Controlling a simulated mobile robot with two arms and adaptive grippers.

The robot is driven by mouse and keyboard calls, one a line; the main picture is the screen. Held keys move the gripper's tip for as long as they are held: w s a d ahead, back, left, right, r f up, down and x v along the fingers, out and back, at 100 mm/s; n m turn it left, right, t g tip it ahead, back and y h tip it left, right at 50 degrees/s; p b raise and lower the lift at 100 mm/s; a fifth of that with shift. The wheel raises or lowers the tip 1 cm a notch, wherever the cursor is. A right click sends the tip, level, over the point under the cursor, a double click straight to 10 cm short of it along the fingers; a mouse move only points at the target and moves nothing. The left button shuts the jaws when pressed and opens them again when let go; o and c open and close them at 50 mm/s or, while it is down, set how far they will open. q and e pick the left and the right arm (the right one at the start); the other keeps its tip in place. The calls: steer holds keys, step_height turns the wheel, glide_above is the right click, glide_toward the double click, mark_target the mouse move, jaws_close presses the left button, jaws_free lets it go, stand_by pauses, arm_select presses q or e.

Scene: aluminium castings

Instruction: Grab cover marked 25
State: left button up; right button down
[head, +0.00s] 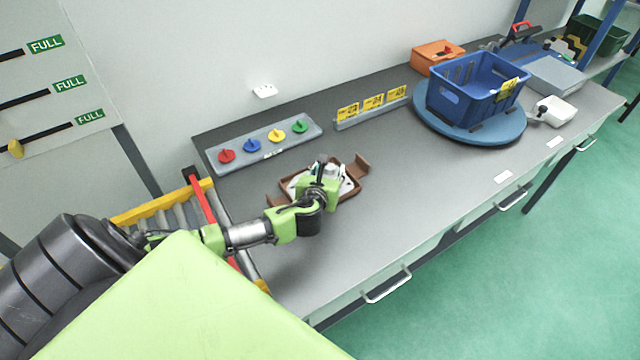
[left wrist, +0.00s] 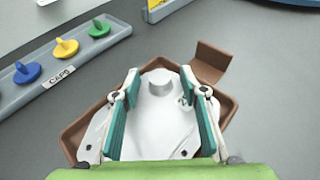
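A pale aluminium casting (left wrist: 155,125) with a round raised boss (left wrist: 160,82) lies in a brown tray (head: 360,167). The tray's tab also shows in the left wrist view (left wrist: 212,60). I cannot read a number 25 on the casting. My left gripper (head: 325,174) is over the tray and hides much of the casting in the head view. In the left wrist view its two teal-padded fingers (left wrist: 160,76) are apart, one on each side of the boss, with a gap to it. Whether the fingertips touch the casting's face is unclear. My right gripper is not in view.
A grey strip of red, blue, yellow and green caps (head: 265,143) lies behind the tray. Yellow number signs (head: 372,103) stand to its right. A blue crate (head: 460,95) sits on a round blue turntable (head: 425,118). A roller rack (head: 160,207) adjoins the left end.

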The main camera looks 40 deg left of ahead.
arm_select(q)
jaws_close()
steer(key=shift+r, duration=0.1)
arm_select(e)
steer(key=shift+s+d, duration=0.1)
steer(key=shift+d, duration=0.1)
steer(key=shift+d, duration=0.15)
